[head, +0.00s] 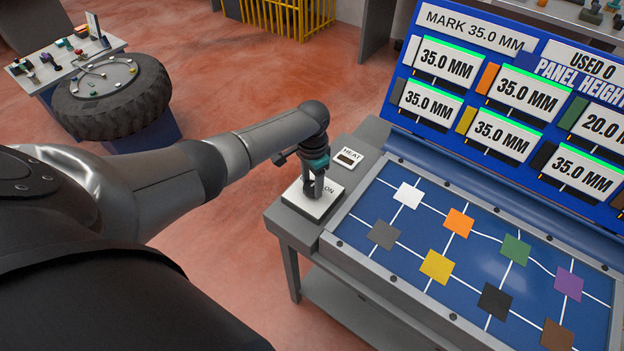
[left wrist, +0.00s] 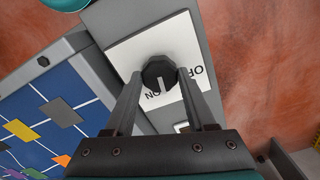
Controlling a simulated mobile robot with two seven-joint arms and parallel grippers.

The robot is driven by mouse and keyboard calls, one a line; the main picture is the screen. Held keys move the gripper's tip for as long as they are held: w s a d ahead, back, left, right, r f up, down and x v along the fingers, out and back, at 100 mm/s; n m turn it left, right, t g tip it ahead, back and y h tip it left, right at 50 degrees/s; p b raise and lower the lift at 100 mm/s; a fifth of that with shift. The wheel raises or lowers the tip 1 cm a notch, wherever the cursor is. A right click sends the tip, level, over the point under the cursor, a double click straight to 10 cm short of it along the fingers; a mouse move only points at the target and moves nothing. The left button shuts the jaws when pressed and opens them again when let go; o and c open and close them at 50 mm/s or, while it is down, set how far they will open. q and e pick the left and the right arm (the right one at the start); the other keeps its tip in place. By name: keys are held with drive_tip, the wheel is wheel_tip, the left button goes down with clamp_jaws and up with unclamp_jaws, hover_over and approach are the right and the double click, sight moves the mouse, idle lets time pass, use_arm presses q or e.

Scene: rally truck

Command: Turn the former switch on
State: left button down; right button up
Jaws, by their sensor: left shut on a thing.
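The former switch is a dark round knob (left wrist: 158,73) on a white plate (head: 305,203) marked ON and OFF. The plate sits on the grey side ledge of the blue panel bench. In the left wrist view, a pale line on the knob points roughly toward the ON label (left wrist: 153,95). My left gripper (head: 313,188) points down over the plate, shut on the knob, one finger on each side. In the head view, the gripper mostly hides the knob and the OFF label. My right gripper is not in view.
A small HEAT display (head: 348,158) sits just behind the switch. The blue panel (head: 408,222) with several coloured squares lies to the right, under a board (head: 447,33) of millimetre readings. Red floor lies open left of the bench.

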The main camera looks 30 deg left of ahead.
sight(312, 186)
use_arm(q)
drive_tip(key=m, duration=0.5)
drive_tip(key=shift+m, duration=0.3)
idle(0.4)
drive_tip(key=shift+c, duration=1.1)
unclamp_jaws()
drive_tip(key=shift+r, duration=0.1)
wheel_tip(312, 186, up, 15)
drive_tip(key=p, duration=0.2)
